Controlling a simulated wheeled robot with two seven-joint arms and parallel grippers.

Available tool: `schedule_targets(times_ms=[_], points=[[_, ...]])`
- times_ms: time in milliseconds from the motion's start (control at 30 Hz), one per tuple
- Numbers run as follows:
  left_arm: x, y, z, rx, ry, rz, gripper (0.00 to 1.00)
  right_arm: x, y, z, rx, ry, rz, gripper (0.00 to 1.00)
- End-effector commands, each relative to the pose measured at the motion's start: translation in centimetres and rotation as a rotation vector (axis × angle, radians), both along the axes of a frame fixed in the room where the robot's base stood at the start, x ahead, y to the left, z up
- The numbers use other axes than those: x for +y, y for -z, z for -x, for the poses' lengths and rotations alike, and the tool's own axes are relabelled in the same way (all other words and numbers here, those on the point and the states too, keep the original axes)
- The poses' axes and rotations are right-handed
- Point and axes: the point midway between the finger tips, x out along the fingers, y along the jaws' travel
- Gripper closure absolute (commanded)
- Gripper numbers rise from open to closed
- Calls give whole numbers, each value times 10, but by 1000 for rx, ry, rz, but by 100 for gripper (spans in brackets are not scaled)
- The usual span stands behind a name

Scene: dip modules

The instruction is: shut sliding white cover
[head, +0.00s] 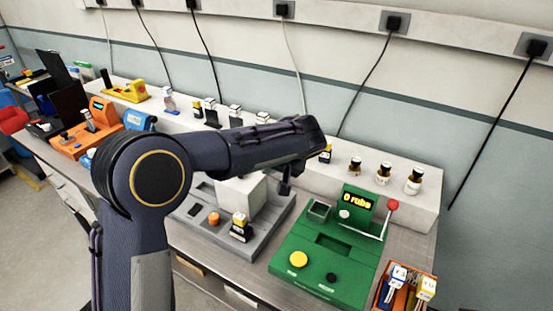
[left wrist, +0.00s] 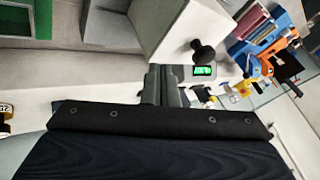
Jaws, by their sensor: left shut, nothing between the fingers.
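The white cover (head: 242,192) is a box-shaped block on the grey module (head: 262,226), partly hidden behind my left arm in the head view. In the left wrist view the white cover (left wrist: 172,22) shows a black knob (left wrist: 203,52) on one face. My left gripper (head: 285,188) points down by the right side of the cover in the head view. In the left wrist view its fingers (left wrist: 163,72) are together and empty, close beside the cover. I cannot tell whether they touch it. My right gripper is in neither view.
A green module (head: 335,248) with a "0 rubs" display and a red-knobbed lever stands to the right. Small bottles (head: 384,173) stand on a white ledge behind. An orange bin (head: 405,288) is at the front right. Orange and yellow devices stand at the left.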

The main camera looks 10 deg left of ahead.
Motion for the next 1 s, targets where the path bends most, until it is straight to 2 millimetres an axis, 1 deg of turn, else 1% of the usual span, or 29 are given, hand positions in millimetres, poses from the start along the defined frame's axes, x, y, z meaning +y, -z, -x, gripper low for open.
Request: schedule_targets(times_ms=[33, 67, 200, 300, 433, 767, 833, 867, 933, 1000], points=[[6, 7, -4, 6, -2, -2, 100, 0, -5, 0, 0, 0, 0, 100], [8, 12, -6, 6, -1, -1, 100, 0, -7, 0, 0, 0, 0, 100], [30, 10, -8, 3, -3, 1, 100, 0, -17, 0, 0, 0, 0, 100], [40, 11, -9, 3, -1, 0, 100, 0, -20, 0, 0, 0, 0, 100], [46, 12, -10, 1, 1, 2, 100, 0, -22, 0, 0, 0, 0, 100], [47, 13, -10, 1, 1, 1, 100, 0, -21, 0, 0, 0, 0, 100], [50, 14, -10, 1, -1, 1, 100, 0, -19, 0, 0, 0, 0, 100], [53, 14, -10, 0, -2, 1, 100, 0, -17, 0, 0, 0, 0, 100], [66, 16, -11, 0, -5, 0, 100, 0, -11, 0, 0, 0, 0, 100], [85, 18, -11, -1, -7, 1, 100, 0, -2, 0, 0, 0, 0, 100]])
